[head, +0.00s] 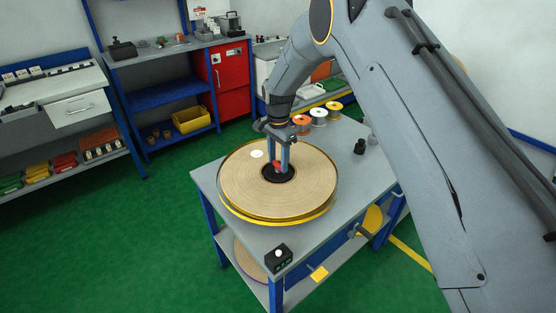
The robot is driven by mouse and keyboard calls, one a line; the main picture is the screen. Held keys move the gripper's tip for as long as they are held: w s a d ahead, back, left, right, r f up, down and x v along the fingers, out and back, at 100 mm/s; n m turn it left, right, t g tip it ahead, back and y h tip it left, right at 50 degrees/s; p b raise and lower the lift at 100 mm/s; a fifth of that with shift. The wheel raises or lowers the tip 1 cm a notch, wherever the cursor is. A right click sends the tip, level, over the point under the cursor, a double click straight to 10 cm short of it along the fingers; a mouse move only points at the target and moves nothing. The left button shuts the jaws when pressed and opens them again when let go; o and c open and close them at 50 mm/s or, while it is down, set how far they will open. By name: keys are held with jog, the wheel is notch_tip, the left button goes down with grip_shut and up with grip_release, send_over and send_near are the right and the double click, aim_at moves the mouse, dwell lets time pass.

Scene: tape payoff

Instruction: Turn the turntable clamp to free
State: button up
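The turntable (322,205) is a large disc with a yellow rim, and it carries a wide tan tape reel (240,183) on the grey table. A dark hub (285,180) sits at its centre. A small red part (277,164), apparently the clamp, shows at the hub. My gripper (284,165) points straight down over the hub, its fingertips at the red part. The fingers hide some of the clamp, so I cannot tell its angle or whether the fingers grip it. A round white label (256,154) lies on the reel.
A small black box with a white button (278,258) stands at the table's front corner. Several spools (318,115) and a black object (360,146) stand toward the back right. Shelves and a red cabinet (228,80) line the wall. Green floor is clear at left.

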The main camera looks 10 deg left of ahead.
jog(key=shift+c, duration=1.4)
jog(key=shift+n, duration=0.3)
jog(key=n+b, duration=0.3)
jog(key=shift+n, duration=0.3)
jog(key=n+b, duration=0.2)
jog(key=n, duration=0.2)
jog(key=shift+n, duration=0.3)
jog(key=n+b, duration=0.1)
jog(key=n, duration=0.3)
jog(key=shift+b, duration=0.35)
jog(key=n+b, duration=0.1)
jog(key=n, duration=0.4)
